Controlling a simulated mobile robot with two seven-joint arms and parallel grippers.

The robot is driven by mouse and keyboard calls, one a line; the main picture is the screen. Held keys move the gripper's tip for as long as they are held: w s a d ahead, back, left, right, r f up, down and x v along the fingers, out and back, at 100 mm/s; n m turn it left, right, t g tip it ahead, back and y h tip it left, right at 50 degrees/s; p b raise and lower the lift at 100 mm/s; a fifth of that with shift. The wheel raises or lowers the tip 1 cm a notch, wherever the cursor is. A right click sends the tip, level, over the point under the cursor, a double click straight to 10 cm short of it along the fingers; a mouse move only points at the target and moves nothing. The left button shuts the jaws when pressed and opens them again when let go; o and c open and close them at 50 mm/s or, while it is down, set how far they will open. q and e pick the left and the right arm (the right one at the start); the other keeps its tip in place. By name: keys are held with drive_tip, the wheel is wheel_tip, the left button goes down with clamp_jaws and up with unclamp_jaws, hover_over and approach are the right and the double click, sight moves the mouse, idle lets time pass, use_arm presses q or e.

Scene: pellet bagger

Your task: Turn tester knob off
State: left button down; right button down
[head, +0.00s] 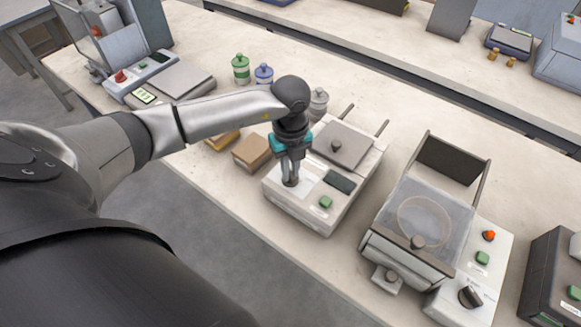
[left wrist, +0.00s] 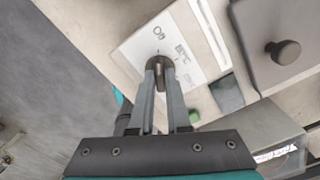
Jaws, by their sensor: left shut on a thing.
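The tester (head: 313,213) is a pale box in the middle of the bench, with a grey hinged lid, a dark display and a green button. Its dark knob (left wrist: 159,63) sits on a white label plate (left wrist: 140,48) printed with "Off" and a temperature mark. My left gripper (head: 291,178) points down over the tester's front left part. In the left wrist view the gripper (left wrist: 162,78) is shut on the knob, with a finger on each side. The fingers hide part of the knob, and I cannot tell which mark it points at. My right gripper is not in view.
Cardboard boxes (head: 252,152) and small jars (head: 241,69) stand left of and behind the tester. A machine with a clear lid (head: 422,217) and its own dark knob (head: 471,296) stands to the right. A scale (head: 170,85) is at the back left.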

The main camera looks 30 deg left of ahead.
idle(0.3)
use_arm(q)
drive_tip(key=c, duration=0.9)
unclamp_jaws()
drive_tip(key=shift+r, duration=0.1)
wheel_tip(320, 180, up, 15)
drive_tip(key=shift+r, duration=0.1)
